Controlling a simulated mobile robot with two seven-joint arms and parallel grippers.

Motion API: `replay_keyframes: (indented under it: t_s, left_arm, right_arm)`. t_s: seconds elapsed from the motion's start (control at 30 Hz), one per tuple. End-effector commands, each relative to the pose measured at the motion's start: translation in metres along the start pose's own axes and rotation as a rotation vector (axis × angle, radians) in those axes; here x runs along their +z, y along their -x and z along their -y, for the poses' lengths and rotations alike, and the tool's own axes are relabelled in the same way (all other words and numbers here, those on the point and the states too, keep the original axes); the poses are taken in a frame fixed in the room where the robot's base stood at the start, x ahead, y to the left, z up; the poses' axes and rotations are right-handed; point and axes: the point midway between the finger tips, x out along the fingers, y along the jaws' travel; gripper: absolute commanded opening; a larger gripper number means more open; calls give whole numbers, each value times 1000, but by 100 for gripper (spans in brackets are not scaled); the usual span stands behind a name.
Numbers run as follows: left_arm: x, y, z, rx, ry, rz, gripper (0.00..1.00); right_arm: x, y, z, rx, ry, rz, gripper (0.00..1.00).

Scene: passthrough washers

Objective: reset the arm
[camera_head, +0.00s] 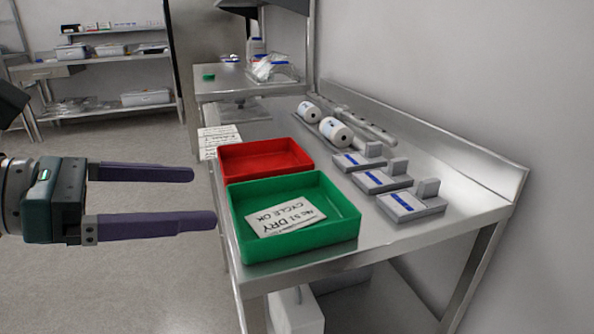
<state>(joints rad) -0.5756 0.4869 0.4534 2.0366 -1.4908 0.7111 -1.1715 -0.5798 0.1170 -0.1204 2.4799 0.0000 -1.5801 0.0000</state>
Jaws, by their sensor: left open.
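My left gripper (205,198) comes in from the left with its two purple fingers parallel and apart. It is open, with nothing between the fingers. It is to the left of the steel table (300,262), and its fingertips show close to the left side of the green tray (345,240). I cannot tell the exact gap. My right gripper is not in view.
The green tray holds a printed card (286,217). A red tray (268,155) sits behind it. Grey blocks with blue stripes (410,206) and white rolls (336,131) stand along the right. Shelves (105,62) stand far left. The floor at left is clear.

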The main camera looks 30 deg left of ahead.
Motion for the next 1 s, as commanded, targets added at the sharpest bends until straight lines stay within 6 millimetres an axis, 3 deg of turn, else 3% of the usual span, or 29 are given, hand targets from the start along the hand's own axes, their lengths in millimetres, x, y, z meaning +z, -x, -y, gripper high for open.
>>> replay_keyframes:
  t_s: [0.1, 0.3, 0.37, 0.47, 0.6, 0.7, 0.77, 0.87, 1.0]
  left_arm:
    - [-1, 12, 0, 1, 2, -1, 100]
    - [5, 17, 0, 6, 15, 13, 100]
    - [17, 16, -2, 27, 61, 50, 100]
    - [58, 18, -11, 105, 251, 191, 100]
    - [122, 35, -42, 274, 773, 485, 100]
    - [133, 52, -64, 406, 1232, 664, 100]
    - [125, 60, -70, 492, 1517, 740, 100]
    - [98, 67, -57, 659, 1980, 804, 100]
    - [61, 69, 0, 942, 2510, 752, 100]
  right_arm:
    - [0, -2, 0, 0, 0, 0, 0]
    - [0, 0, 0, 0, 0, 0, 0]
    - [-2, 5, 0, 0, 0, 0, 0]
    - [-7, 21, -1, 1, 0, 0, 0]
    - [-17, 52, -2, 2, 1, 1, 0]
    - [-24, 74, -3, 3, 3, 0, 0]
    - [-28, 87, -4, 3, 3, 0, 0]
    - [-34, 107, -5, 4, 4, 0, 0]
    - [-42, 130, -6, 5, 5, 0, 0]
